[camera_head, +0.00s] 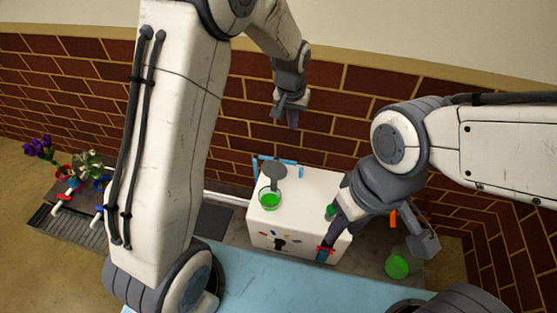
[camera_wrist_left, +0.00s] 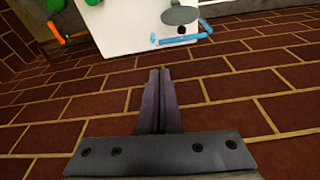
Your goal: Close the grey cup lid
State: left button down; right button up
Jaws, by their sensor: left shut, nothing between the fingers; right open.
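The grey cup lid (camera_head: 272,171) is a round disc standing up and open behind a clear cup with green contents (camera_head: 270,200), on the left part of a white box top. In the left wrist view the lid (camera_wrist_left: 180,15) shows at the top edge, apart from my gripper. My left gripper (camera_head: 291,118) is shut and empty, above and behind the box, in front of the brick wall. Its closed fingers (camera_wrist_left: 158,90) show in the left wrist view. My right gripper (camera_head: 338,212) is open by the box's right side; its fingers are partly hidden.
The white box (camera_head: 305,200) has a blue bar (camera_wrist_left: 182,39) at its back edge. A green item (camera_head: 330,210) is beside my right gripper. A flask with green contents (camera_head: 397,266) stands to the right. Potted flowers (camera_head: 40,148) are at the far left. A brick wall (camera_head: 330,100) rises behind.

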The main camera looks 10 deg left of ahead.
aim_at(275, 167)
pick_arm(q)
jog(key=shift+n, duration=0.7)
jog(key=w+a+f+b, duration=0.1)
jog(key=w+a+f, duration=0.1)
jog(key=f, duration=0.4)
jog(key=w+a+f+b, duration=0.1)
jog(key=w+f+b, duration=0.1)
jog(key=f, duration=0.4)
jog(key=w+a+f+b, duration=0.1)
jog(key=w+a+f, duration=0.1)
jog(key=f, duration=0.5)
jog(key=shift+w+a+f+b, duration=0.1)
jog(key=shift+w+a+b, duration=0.1)
jog(key=shift+w, duration=0.2)
jog(key=shift+w+a+b, duration=0.1)
jog(key=shift+w+b, duration=0.1)
jog(key=shift+w, duration=0.2)
jog(key=shift+s+d+r, duration=0.1)
jog(key=shift+s+r, duration=0.1)
jog(key=shift+s, duration=0.8)
jog(key=shift+s+r, duration=0.15)
jog(key=shift+s, duration=0.8)
pick_arm(e)
notch_tip(275, 167, down, 7)
